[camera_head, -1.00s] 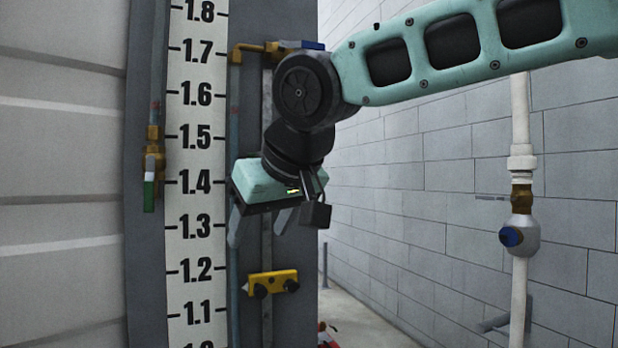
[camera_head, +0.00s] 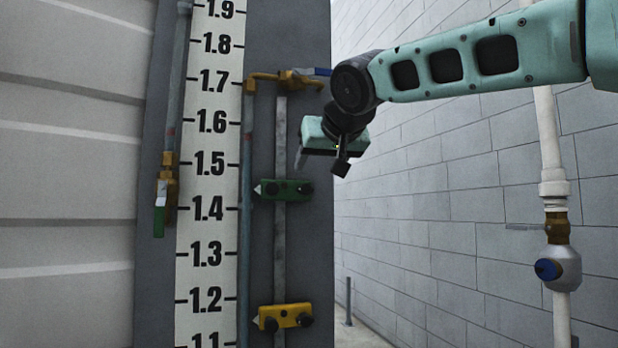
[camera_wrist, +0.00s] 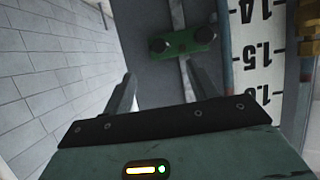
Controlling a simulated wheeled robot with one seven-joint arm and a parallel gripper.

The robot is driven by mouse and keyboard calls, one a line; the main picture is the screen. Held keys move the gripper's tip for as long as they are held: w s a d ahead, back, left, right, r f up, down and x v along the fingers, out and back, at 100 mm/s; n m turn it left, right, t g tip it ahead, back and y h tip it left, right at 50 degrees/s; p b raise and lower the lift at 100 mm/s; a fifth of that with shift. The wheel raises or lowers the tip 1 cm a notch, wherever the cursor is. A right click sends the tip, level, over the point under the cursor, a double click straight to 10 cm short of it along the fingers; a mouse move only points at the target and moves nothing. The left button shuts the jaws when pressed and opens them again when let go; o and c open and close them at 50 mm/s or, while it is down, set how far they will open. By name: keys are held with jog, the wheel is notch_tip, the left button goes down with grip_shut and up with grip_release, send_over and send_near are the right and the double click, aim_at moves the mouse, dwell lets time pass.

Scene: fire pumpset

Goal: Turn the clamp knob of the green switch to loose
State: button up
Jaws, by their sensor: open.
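The green switch (camera_head: 285,190) is a small block with a pale pointer at its left, mounted on a vertical rail near the 1.4 mark. It has two dark knobs, a left one (camera_head: 271,188) and a right one (camera_head: 305,189); their tightness cannot be told. My gripper (camera_head: 312,157) is above and right of the switch in the head view, apart from it.
A yellow switch (camera_head: 285,317) sits lower on the same rail (camera_head: 281,245). The scale board (camera_head: 209,180) and a pipe stand left of it. A block wall (camera_head: 430,190) and white pipe (camera_head: 553,150) are at right.

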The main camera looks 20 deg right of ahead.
aim_at(304, 190)
jog(key=p+x, duration=0.1)
jog(key=x, duration=0.6)
jog(key=shift+w+f+p, duration=0.2)
jog(key=shift+w+p, duration=0.15)
jog(key=shift+c, duration=0.4)
jog(key=c, duration=0.9)
